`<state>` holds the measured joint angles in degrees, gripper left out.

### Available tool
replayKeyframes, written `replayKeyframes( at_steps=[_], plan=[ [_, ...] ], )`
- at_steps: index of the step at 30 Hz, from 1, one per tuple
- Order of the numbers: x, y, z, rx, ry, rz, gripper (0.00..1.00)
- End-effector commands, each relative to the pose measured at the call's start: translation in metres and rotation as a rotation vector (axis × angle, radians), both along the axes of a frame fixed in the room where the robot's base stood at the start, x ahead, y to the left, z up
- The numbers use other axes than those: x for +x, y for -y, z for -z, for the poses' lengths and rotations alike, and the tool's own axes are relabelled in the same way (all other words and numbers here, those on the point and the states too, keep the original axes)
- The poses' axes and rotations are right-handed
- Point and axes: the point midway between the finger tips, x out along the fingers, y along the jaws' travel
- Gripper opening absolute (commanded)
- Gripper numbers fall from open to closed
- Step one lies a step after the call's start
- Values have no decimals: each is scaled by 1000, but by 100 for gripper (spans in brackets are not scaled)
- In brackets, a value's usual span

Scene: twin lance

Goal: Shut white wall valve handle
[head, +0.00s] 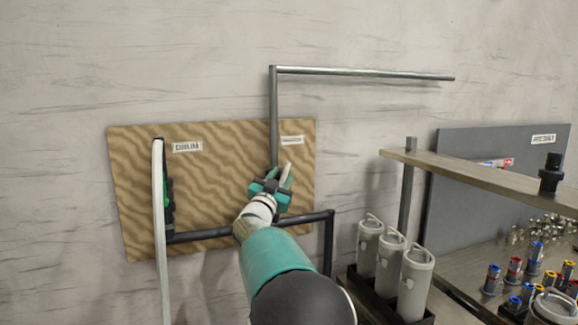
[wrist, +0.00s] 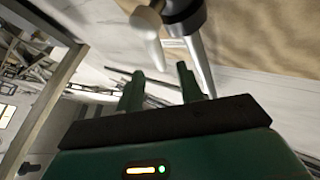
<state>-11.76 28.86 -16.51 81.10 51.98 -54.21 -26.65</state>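In the wrist view the white handle (wrist: 146,32) hangs beside a dark valve body (wrist: 184,10) at the top. My gripper (head: 271,182) is right by the valve and hides much of it in the head view.
A grey pipe (head: 274,115) rises from the valve and bends right. A dark pipe (head: 210,234) runs below. A long white bar (head: 159,215) stands at the left of the board (head: 225,180). A shelf (head: 480,178) and grey canisters (head: 391,255) are at right.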

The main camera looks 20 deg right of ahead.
Motion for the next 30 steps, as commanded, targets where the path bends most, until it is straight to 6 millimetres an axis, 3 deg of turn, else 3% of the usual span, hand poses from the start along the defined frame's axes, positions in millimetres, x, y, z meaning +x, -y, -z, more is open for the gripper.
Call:
replayKeyframes(
  at_steps=[9, 23, 29, 30],
  plan=[
    [37, 34, -19, -1, -1, 0, 37],
    [47, 43, -25, 1, -1, 0, 37],
    [47, 43, -25, 1, -1, 0, 1],
    [47, 43, -25, 1, -1, 0, 0]
  ],
)
